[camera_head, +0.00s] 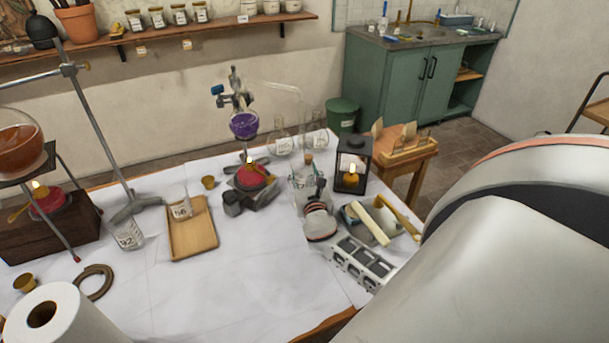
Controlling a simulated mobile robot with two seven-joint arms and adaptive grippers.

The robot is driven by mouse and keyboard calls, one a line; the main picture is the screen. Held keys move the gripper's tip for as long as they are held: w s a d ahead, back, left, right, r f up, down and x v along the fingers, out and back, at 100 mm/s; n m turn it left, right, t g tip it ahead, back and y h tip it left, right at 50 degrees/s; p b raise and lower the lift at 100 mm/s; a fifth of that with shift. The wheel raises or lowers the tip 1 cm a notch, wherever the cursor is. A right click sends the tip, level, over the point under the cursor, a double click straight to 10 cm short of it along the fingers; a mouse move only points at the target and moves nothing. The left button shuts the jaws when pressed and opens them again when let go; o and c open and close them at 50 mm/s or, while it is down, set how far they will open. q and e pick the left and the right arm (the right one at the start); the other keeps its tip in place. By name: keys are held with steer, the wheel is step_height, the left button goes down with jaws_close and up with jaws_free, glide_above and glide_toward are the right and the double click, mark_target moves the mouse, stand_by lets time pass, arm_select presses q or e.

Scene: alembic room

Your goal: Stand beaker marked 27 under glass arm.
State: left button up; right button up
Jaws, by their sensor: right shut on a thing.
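My right gripper (318,188) is right of the table's middle, with its wrist toward the front. It is shut on a clear glass beaker (300,181); no number is readable on it. The glass arm (302,100) runs right from the still with the purple flask (243,124) and bends down behind the held beaker. Two labelled glass vessels stand near its lower end, one at left (282,146) and one at right (319,140); their marks are too small to read. My left gripper is out of view.
A beaker marked 92 (129,236) stands at left; another labelled beaker (180,205) stands on a wooden tray (194,240). A lit burner (250,176) sits under the purple flask. The front middle table is clear.

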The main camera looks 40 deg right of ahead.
mark_target(306, 180)
steer(key=shift+b+x, duration=0.4)
steer(key=shift+x, duration=1.65)
steer(key=shift+f, duration=0.35)
steer(key=o, duration=1.5)
steer(key=shift+s, duration=0.1)
steer(key=shift+p+v, duration=0.6)
steer(key=shift+v, duration=1.9)
steer(key=shift+p+v, duration=0.55)
steer(key=shift+v, duration=1.95)
